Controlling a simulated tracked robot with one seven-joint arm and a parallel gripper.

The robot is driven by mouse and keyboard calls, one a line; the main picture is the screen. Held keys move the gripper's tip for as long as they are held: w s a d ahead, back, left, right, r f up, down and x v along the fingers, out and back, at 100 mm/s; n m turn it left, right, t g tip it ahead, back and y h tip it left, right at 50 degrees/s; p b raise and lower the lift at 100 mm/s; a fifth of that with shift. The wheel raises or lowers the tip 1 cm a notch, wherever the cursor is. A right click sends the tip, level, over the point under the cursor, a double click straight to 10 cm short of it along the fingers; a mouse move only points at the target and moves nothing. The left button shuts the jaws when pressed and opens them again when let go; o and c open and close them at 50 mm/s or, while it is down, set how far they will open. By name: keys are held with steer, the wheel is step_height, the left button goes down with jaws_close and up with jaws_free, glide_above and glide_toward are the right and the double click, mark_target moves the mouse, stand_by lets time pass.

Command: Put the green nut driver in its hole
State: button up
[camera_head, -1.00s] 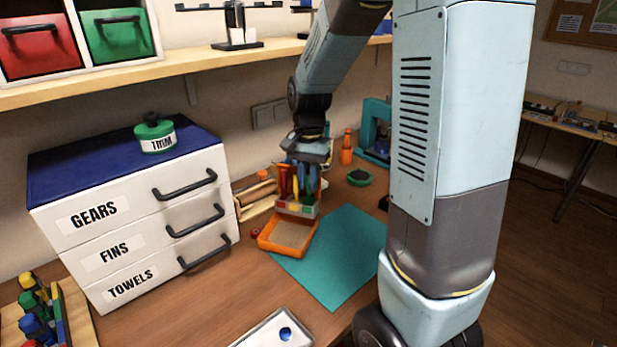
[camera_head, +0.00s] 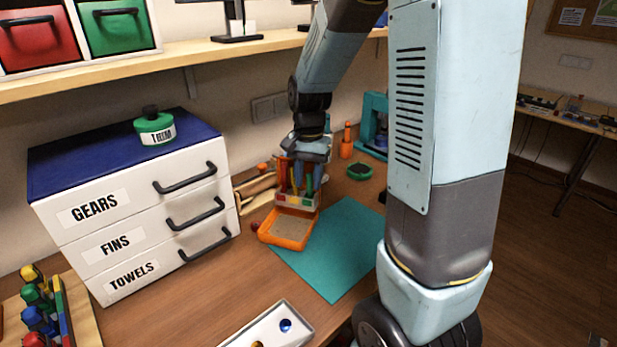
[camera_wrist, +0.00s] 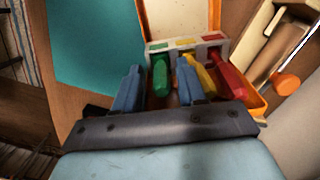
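The green nut driver (camera_wrist: 160,75) stands at its green-labelled place in the white rack (camera_wrist: 185,45), beside a yellow driver (camera_wrist: 203,78) and a red driver (camera_wrist: 228,76). My gripper (camera_wrist: 158,88) has its two blue fingers on either side of the green handle, with visible gaps, so it looks open. In the head view, my gripper (camera_head: 303,180) hangs over the rack (camera_head: 297,201), partly hiding the handles. The tips of the drivers are hidden, so how deep the green one sits cannot be told.
An orange tray (camera_head: 264,237) lies in front of the rack, next to a teal mat (camera_head: 335,260). A drawer cabinet (camera_head: 130,235) stands left. A green round container (camera_head: 359,172) and an orange bottle (camera_head: 346,142) are behind right. A white tray (camera_head: 268,330) is at the front.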

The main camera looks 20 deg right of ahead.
steer(key=shift+o, duration=0.7)
step_height(320, 180, up, 14)
steer(key=w, duration=0.1)
steer(key=shift+w+d+f, duration=0.2)
steer(key=shift+w+d, duration=0.05)
steer(key=shift+d, duration=0.05)
steer(key=s+r+n+t, duration=0.2)
steer(key=s+n+t, duration=0.1)
steer(key=s, duration=0.6)
steer(key=s+r+n+t, duration=0.2)
steer(key=s+n+t, duration=0.1)
steer(key=s, duration=0.7)
steer(key=shift+s+d+n+t, duration=0.2)
steer(key=shift+s+n+t, duration=0.15)
steer(key=shift+n, duration=0.55)
